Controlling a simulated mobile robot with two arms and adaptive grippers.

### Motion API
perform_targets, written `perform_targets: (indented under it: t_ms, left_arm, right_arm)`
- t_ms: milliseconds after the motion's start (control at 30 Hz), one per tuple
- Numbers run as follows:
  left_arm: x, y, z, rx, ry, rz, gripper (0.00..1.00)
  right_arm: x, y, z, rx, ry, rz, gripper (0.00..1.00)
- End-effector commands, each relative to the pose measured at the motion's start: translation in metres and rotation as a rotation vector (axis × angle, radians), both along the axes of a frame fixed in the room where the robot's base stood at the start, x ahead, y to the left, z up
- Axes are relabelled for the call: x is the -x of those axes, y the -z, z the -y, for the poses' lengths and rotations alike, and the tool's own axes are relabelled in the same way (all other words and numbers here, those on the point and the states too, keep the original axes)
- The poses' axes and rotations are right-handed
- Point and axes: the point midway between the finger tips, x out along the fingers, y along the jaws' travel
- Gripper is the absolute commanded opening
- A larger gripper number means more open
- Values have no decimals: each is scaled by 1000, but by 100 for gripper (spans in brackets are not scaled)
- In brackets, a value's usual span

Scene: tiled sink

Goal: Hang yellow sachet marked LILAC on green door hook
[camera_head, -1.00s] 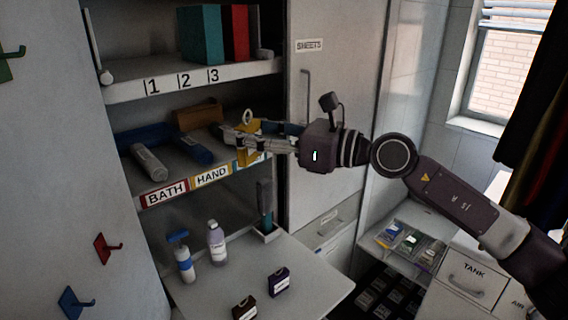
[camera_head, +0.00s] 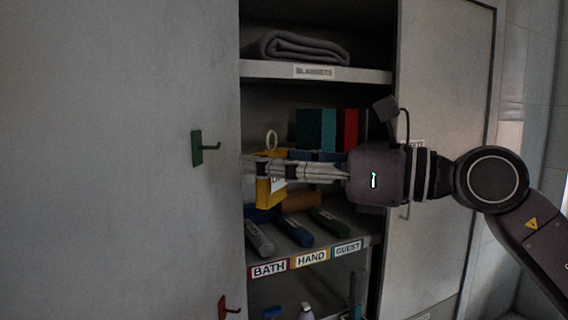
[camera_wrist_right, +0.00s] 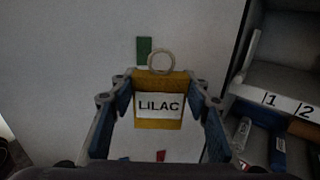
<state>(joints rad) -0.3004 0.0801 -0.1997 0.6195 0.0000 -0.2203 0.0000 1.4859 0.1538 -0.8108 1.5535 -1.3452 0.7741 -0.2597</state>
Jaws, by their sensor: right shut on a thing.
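The yellow sachet (camera_head: 268,190) has a ring (camera_head: 271,140) standing on its top. In the right wrist view the sachet (camera_wrist_right: 159,122) shows a white label reading LILAC, and its ring (camera_wrist_right: 161,61) overlaps the lower part of the green hook's plate (camera_wrist_right: 144,50) in the picture. My right gripper (camera_head: 262,170) is shut on the sachet and holds it upright in front of the cupboard shelves. The green door hook (camera_head: 197,148) is on the grey door, left of the sachet and apart from it in the head view. My left gripper is not in view.
A red hook (camera_head: 228,308) is lower on the door. Right of the door is an open cupboard with a folded blanket (camera_head: 295,47), books (camera_head: 335,130) and rolled towels (camera_head: 290,228) on labelled shelves. The door face around the green hook is clear.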

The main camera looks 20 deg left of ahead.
Motion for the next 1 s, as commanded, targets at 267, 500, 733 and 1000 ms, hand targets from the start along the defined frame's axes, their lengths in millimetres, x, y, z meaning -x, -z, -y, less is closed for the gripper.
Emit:
perform_targets:
  t_ms: [267, 500, 733, 1000]
  left_arm:
    - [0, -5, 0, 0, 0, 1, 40]
    - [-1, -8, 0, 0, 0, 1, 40]
    - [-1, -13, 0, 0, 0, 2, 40]
    - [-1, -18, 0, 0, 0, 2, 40]
  right_arm:
    - [5, 1, -17, -1, -1, -1, 21]
    - [8, 2, -30, -1, -1, -1, 21]
    - [12, 4, -44, 0, -2, -2, 21]
    - [16, 5, -60, -1, -2, -1, 21]
